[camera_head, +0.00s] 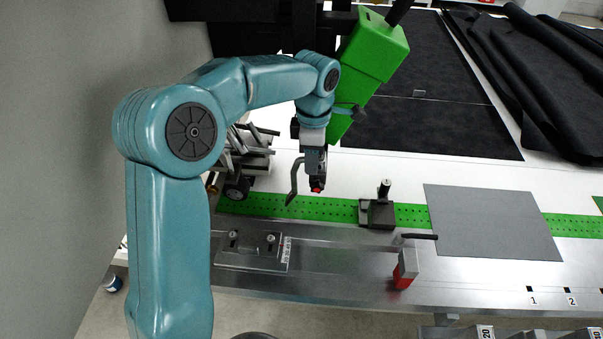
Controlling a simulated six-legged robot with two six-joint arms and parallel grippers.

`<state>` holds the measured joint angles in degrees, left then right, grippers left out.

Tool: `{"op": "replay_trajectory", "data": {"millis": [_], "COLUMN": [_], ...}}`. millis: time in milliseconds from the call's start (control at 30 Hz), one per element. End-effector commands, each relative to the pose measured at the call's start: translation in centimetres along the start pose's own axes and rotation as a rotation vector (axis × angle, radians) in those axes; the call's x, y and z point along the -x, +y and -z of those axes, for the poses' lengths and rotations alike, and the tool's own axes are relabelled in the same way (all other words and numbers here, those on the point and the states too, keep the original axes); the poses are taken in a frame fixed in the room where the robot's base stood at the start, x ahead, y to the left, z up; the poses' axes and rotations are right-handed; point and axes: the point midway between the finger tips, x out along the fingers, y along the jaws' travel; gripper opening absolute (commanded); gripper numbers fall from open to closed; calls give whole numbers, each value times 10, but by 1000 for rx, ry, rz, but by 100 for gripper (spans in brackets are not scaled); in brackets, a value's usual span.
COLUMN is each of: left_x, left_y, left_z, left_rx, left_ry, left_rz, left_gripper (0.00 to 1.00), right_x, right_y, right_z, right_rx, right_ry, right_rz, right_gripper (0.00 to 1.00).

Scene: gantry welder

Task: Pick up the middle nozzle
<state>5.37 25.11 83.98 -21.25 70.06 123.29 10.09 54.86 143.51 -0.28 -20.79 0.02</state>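My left gripper (315,168) hangs at the end of the teal arm, pointing down above the green perforated strip. Its fingers are small and dark, and I cannot tell whether they are open or shut. A small red tip (317,189) shows at its lower end. A curved grey piece (294,182) hangs just left of it. No nozzle can be made out for certain. A metal plate (252,254) with two small round fittings lies below left of the gripper. A dark block with an upright pin (378,212) stands to its right. My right gripper is not in view.
The green perforated strip (334,209) runs along the table. A grey sheet (490,221) lies at right. A red block with a dark handle (404,271) stands near the front edge. A green machine housing (372,50) rises behind the gripper. Dark metal parts (248,160) sit left of it.

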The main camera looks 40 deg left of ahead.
Motion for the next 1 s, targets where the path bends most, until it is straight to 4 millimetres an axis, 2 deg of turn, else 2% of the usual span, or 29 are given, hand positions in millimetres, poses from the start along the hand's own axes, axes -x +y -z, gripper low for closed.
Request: {"op": "replay_trajectory", "data": {"millis": [67, 367, 567, 767, 1000], "left_x": [0, 2, 23, 71, 148], "left_y": [-1, 0, 1, 1, 0], "left_z": [1, 1, 1, 0, -1], "left_rx": [0, 0, 1, 0, -1], "left_ry": [2, 3, 1, -1, -1], "left_rz": [3, 2, -2, -4, -2], "left_gripper": [4, 4, 4, 4, 4], "right_x": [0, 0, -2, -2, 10], "right_y": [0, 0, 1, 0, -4], "right_z": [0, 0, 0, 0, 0], "right_rx": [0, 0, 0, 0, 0], "right_ry": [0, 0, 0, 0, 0], "right_rz": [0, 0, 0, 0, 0], "right_gripper": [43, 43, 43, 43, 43]}}
